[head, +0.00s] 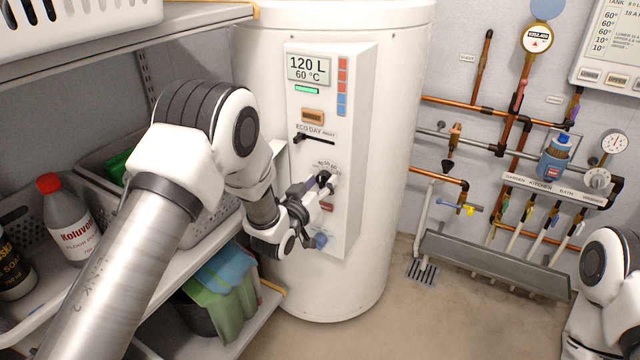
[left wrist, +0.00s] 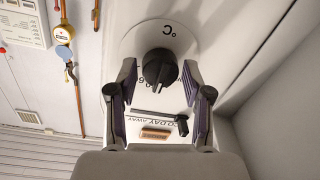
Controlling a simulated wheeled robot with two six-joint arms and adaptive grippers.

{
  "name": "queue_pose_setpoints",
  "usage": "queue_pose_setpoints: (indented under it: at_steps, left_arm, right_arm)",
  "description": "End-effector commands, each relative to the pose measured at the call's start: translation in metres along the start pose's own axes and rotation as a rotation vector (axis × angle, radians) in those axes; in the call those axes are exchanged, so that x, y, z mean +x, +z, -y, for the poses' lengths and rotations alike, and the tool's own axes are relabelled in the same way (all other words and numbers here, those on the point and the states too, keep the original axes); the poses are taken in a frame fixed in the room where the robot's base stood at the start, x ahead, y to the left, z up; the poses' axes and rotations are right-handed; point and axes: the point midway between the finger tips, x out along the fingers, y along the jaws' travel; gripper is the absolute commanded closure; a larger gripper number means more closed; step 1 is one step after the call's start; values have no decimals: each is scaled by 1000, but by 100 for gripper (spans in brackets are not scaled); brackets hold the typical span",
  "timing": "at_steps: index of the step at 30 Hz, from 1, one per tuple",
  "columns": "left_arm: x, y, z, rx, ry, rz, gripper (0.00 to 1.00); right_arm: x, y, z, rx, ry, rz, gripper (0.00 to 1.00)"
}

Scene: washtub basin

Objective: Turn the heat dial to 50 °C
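The black heat dial (head: 324,178) is on the front panel of the white water heater, beside a scale with numbers such as 40, 50 and 60. In the left wrist view the dial (left wrist: 160,68) has a ridged grip and sits under a "°C" mark. My left gripper (head: 317,187) is at the panel. In the left wrist view its two fingers (left wrist: 159,80) are apart, one on each side of the dial, with visible gaps. The fingers partly hide the dial in the head view. The display (head: 308,69) reads 120 L and 60 °C. My right gripper is out of view.
A black slider lever (head: 315,138) labelled ECO/DAY/AWAY is above the dial, and a blue knob (head: 320,241) is below. A shelf with a red-capped bottle (head: 66,218) stands left. Copper pipes and a metal trough (head: 490,264) are at right.

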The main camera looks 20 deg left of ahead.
Motion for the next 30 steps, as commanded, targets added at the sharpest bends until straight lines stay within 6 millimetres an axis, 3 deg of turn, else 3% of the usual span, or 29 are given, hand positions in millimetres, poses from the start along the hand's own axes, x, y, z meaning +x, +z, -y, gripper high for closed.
queue_pose_setpoints:
  at_steps: [12, 14, 24, 30]
  left_arm:
    - [-8, 0, 0, 1, -1, 1, 36]
    - [-17, 0, 0, 1, -1, 2, 36]
    - [-99, 1, 0, -1, -2, 3, 36]
    - [-120, 0, 0, 0, -1, 1, 36]
  right_arm:
    - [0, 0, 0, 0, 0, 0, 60]
    - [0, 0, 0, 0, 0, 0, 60]
    - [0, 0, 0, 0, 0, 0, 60]
    - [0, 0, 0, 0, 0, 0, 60]
